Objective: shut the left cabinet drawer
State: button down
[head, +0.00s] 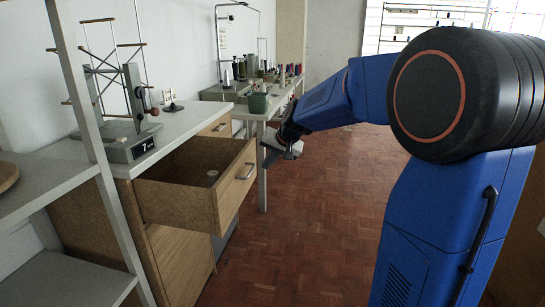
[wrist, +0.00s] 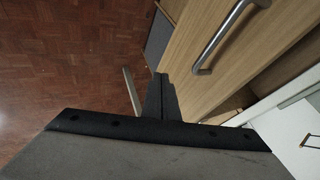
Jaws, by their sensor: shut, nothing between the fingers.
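The left cabinet drawer (head: 226,186) is pulled far out of the wooden cabinet under the white worktop. Its front is light wood with a metal bar handle (head: 245,172). A small round item (head: 212,173) lies inside it. In the wrist view a wooden front (wrist: 240,60) with a bar handle (wrist: 222,38) fills the upper right. My gripper (head: 268,158) is at the far end of the drawer front, beyond the handle. In the wrist view its dark fingers (wrist: 161,90) are together and empty, close to the wooden front. I cannot tell whether they touch it.
Another drawer front (head: 216,127) is flush in the cabinet behind. A grey device (head: 130,142) stands on the worktop. A table (head: 262,106) with a green pot (head: 258,103) stands farther back. The parquet floor (head: 305,230) right of the drawer is clear.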

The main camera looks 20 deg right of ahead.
jog(key=w+a, duration=0.1)
jog(key=w+a+f, duration=0.1)
jog(key=w+a, duration=0.1)
jog(key=shift+a, duration=0.3)
dwell(0.3)
jog(key=w+a, duration=0.6)
jog(key=a, duration=0.3)
jog(key=w+a, duration=0.6)
jog(key=a, duration=0.4)
jog(key=shift+w, duration=0.4)
jog(key=shift+d, duration=0.1)
